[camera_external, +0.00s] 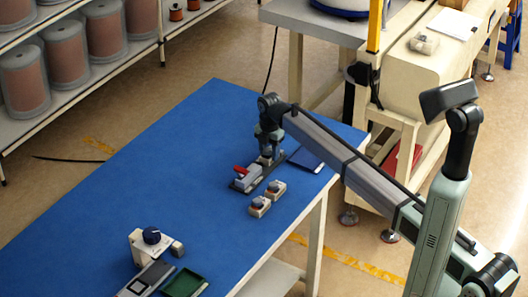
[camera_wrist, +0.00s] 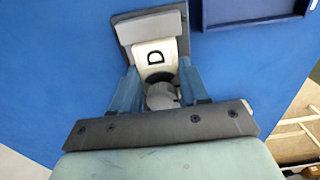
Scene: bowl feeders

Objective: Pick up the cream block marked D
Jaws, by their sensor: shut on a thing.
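The cream block marked D (camera_wrist: 155,57) shows in the wrist view, its letter facing the camera, between the fingertips of my gripper (camera_wrist: 157,77). My gripper is shut on it. A grey part (camera_wrist: 152,25) frames the block's far end; I cannot tell whether they touch. In the external view my gripper (camera_external: 267,153) points down over the blue table, at the far end of a dark fixture with a red handle (camera_external: 241,170). The block is mostly hidden there by the fingers, and I cannot tell whether it is clear of the surface.
A dark blue tray (camera_external: 306,159) lies right of my gripper. Two small cream pieces with dark tops (camera_external: 260,206) (camera_external: 276,190) stand in front. A cream device with a blue knob (camera_external: 142,246) and a green tray (camera_external: 185,284) are at the near end. The table's left part is clear.

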